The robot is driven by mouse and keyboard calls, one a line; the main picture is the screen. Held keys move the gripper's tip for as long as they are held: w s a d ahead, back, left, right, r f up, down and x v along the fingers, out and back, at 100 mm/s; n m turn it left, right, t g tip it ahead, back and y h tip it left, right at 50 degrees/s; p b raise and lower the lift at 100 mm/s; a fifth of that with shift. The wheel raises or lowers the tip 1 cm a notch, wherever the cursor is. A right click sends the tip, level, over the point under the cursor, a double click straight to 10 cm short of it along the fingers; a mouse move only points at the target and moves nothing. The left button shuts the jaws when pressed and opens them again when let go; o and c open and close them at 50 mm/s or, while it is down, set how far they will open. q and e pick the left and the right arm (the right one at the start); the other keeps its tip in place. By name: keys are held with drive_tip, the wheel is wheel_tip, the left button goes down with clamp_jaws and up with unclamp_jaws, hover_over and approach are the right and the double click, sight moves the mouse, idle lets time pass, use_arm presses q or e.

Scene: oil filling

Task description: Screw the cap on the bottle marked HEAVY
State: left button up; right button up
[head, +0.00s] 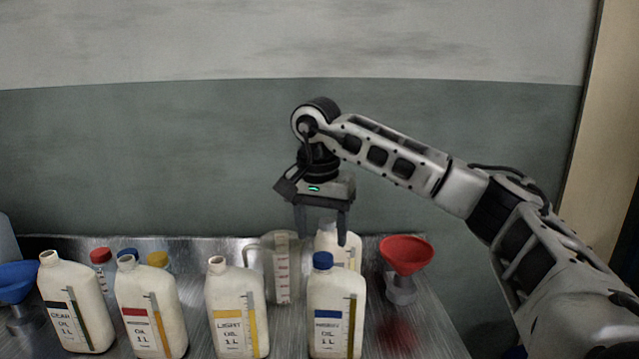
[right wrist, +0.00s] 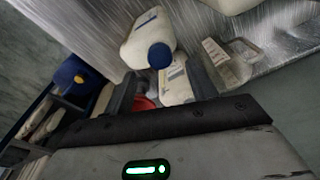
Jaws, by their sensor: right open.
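My right gripper (head: 322,228) is open and points down, its fingers around or just above the neck of a rear white bottle (head: 350,250). That bottle's label is mostly hidden. In front of it stands a white bottle (head: 334,312) with a blue label and a blue cap (head: 323,260) on its neck; its marking is too small to read surely. In the right wrist view the blue cap (right wrist: 160,55) shows near the open fingers, apart from them. I cannot read HEAVY on any label. My left gripper is out of view.
Uncapped white bottles stand in front: yellow-labelled LIGHT OIL (head: 232,305), a red-labelled one (head: 150,305) and a dark-labelled one (head: 75,300). Red (head: 101,255), blue (head: 127,252) and yellow (head: 158,259) tops show behind. A clear jug (head: 283,268) and red funnel (head: 406,255) flank the rear bottle.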

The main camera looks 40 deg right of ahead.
use_arm(q)
drive_tip(key=p, duration=0.2)
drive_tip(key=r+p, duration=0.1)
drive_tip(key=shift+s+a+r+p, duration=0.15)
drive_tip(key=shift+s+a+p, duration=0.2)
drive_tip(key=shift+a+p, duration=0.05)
use_arm(e)
wheel_tip(320, 180, up, 11)
drive_tip(key=a, duration=0.1)
drive_tip(key=shift+s, duration=0.35)
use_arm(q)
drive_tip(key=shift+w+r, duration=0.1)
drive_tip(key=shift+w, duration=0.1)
use_arm(e)
drive_tip(key=shift+a, duration=0.15)
